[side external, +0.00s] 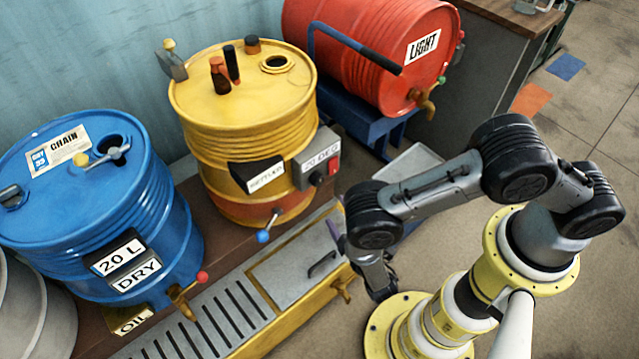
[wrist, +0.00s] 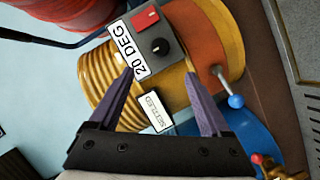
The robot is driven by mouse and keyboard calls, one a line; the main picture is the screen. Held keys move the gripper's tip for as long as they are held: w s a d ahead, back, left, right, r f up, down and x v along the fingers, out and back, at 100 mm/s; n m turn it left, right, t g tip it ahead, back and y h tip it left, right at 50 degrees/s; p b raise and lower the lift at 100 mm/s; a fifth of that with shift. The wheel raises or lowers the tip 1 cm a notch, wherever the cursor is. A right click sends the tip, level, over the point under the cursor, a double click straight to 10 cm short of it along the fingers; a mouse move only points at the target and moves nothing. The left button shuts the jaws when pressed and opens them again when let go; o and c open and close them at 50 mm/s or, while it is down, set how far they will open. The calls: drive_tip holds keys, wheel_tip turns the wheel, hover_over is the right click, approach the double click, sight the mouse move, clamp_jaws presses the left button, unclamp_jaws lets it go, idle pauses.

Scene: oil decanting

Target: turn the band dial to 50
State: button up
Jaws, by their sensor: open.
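The grey control box (side external: 301,170) is on the right side of the yellow drum (side external: 235,105). It carries a "20 DEG" label, a red switch and a small black dial (side external: 317,179). The wrist view also shows the dial (wrist: 160,46), beside the label (wrist: 126,50) and below the red switch (wrist: 146,19). My gripper (wrist: 160,74) is open and empty, its purple fingers pointing toward the drum. The dial lies ahead of the fingertips, roughly between them in the picture, and apart from them. The dial's pointer is too small to read.
A "SETTLED" plate (wrist: 156,110) sits beside the control box. A blue-knobbed lever (side external: 265,235) sticks out below. A blue drum (side external: 90,210) stands left and a red drum (side external: 350,45) lies behind. A slotted drain tray (side external: 205,325) runs along the front.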

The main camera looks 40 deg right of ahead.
sight(319, 183)
drive_tip(key=x, duration=1.3)
drive_tip(key=shift+w, duration=0.1)
clamp_jaws()
